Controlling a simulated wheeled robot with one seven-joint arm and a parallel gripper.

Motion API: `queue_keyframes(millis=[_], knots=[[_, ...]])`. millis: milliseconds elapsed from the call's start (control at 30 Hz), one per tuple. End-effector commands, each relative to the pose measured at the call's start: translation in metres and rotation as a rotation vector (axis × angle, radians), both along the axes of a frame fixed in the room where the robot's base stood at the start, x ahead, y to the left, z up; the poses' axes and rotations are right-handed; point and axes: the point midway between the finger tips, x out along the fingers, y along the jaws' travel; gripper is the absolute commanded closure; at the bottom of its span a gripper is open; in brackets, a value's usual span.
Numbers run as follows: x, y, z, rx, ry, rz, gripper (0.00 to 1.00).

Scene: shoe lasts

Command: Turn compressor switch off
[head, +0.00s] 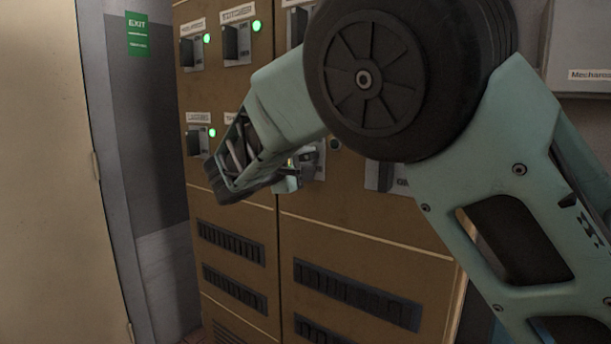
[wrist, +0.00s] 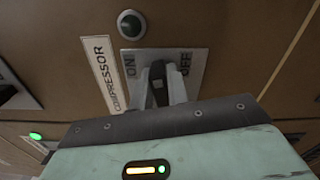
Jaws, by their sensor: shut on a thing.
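The compressor switch (wrist: 157,71) is a dark lever on a grey plate marked ON and OFF, beside a white COMPRESSOR label (wrist: 101,72). My gripper (wrist: 163,92) is shut on the lever, with a finger on each side. The lever stands between the ON and OFF words in the wrist view; its exact angle is partly hidden by the fingers. The round lamp (wrist: 131,23) beside the plate is dark green and looks unlit. In the head view my gripper (head: 303,164) is at the brown cabinet front, and my arm hides most of the switch.
The brown cabinet (head: 330,225) bears several other switches, such as one at the top (head: 236,43), with lit green lamps. A grey box (head: 580,45) is at the right. A green EXIT sign (head: 137,33) hangs at the back left, beside a beige panel (head: 45,180).

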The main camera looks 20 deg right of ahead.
Motion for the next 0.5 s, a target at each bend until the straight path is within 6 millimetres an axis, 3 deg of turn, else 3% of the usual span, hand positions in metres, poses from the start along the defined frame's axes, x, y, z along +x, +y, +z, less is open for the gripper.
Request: queue_keyframes(millis=[33, 500], knots=[[-0.0005, 0.0010, -0.0088, 0.023, -0.027, 0.002, 1.00], [-0.0010, 0.0006, -0.0085, 0.130, -0.174, 0.000, 1.00]])
